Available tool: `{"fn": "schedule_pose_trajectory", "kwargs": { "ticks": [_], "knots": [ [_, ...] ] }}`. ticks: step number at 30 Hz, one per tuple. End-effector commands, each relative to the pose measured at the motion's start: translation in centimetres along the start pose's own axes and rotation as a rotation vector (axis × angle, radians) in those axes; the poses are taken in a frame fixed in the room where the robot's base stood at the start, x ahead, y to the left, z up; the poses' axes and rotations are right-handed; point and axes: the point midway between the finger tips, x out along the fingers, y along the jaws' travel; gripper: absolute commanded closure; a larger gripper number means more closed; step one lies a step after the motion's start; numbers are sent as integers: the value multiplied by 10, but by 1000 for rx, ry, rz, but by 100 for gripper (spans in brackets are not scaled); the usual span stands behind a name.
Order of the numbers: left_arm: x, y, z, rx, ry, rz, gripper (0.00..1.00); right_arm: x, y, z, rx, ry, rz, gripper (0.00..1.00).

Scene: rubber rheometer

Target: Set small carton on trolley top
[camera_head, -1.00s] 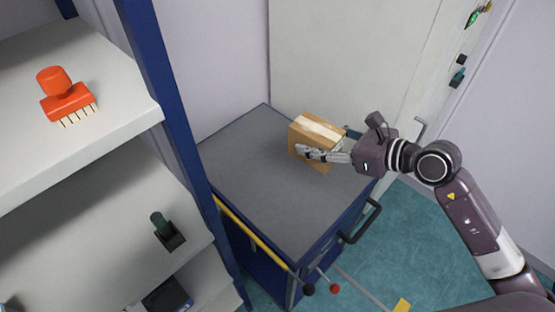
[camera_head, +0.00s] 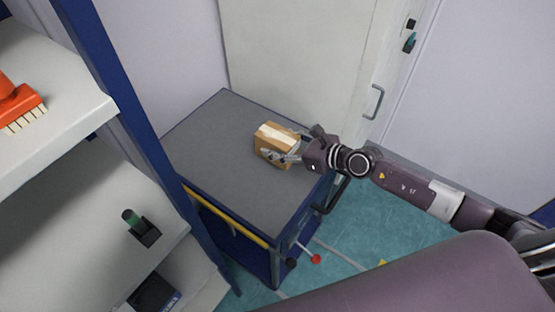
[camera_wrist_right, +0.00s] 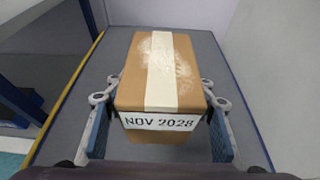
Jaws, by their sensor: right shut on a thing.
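The small carton (camera_head: 275,143) is a brown box with a pale tape strip, at the right rear part of the grey trolley top (camera_head: 215,155) in the head view. In the right wrist view the carton (camera_wrist_right: 160,75) shows a label reading "NOV 2028". My right gripper (camera_head: 280,157) is shut on the carton, with one finger on each side of it. The carton looks upright and on or just above the trolley top; its underside is hidden, so contact is unclear. My left gripper is not in view.
A shelf unit (camera_head: 75,130) with a blue post stands at the left, holding an orange brush (camera_head: 18,103) and a green-handled item (camera_head: 140,227). A cream door or cabinet (camera_head: 300,60) stands behind the trolley. Most of the trolley top is clear.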

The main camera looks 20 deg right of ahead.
Motion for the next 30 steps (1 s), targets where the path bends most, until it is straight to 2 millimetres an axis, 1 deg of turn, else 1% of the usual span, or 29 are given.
{"fn": "schedule_pose_trajectory", "kwargs": {
  "ticks": [1, 7, 12, 15, 25, 29, 30],
  "knots": [
    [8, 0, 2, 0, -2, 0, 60, 5, -1, -9, 0, -3, -2, 88],
    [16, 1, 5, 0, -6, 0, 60, 10, 0, -22, 1, -5, -1, 88],
    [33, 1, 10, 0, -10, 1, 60, 21, 0, -47, 2, -4, 0, 88],
    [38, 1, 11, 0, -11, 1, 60, 24, 0, -55, 1, -4, -1, 88],
    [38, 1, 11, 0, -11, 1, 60, 24, 0, -56, 0, -4, -1, 88],
    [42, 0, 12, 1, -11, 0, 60, 26, 0, -60, 0, -4, -1, 88],
    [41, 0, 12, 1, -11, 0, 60, 26, 0, -62, 1, -1, 0, 48]
  ]
}}
